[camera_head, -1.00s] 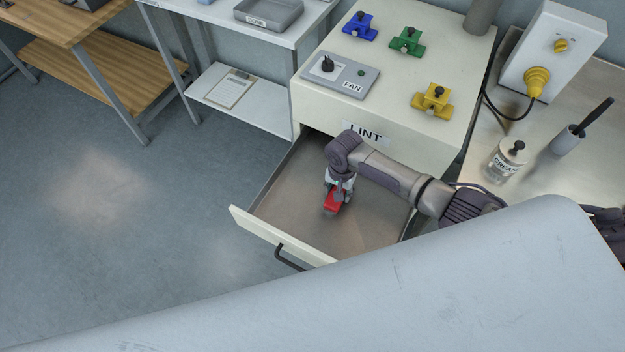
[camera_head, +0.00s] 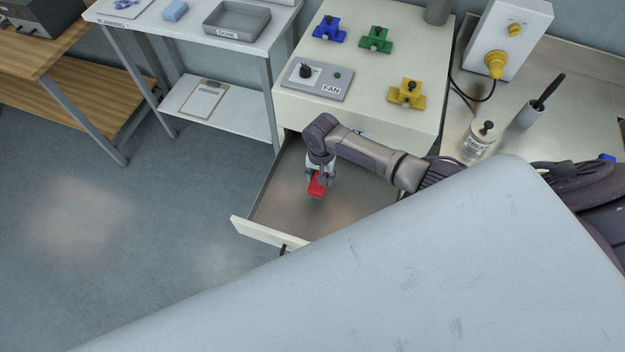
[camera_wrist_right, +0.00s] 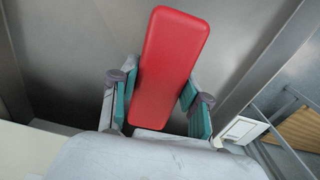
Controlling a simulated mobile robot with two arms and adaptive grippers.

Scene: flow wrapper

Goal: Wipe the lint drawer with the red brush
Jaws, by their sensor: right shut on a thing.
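The lint drawer (camera_head: 345,205) is pulled out of the cream cabinet, and its metal floor shows in the head view. My right gripper (camera_head: 317,181) is inside the drawer's outline and shut on the red brush (camera_head: 317,187). In the right wrist view, the red brush (camera_wrist_right: 170,68) sits between the two fingers of my right gripper (camera_wrist_right: 157,105), its long red back facing the camera. The bristles are hidden, so I cannot tell whether they touch the drawer floor. My left gripper is not in view.
A fan control box (camera_head: 317,80) and blue (camera_head: 329,29), green (camera_head: 375,40) and yellow (camera_head: 406,94) clamps are on the cabinet top. A grease jar (camera_head: 481,138) stands on the right bench. A large pale surface covers the lower right of the head view.

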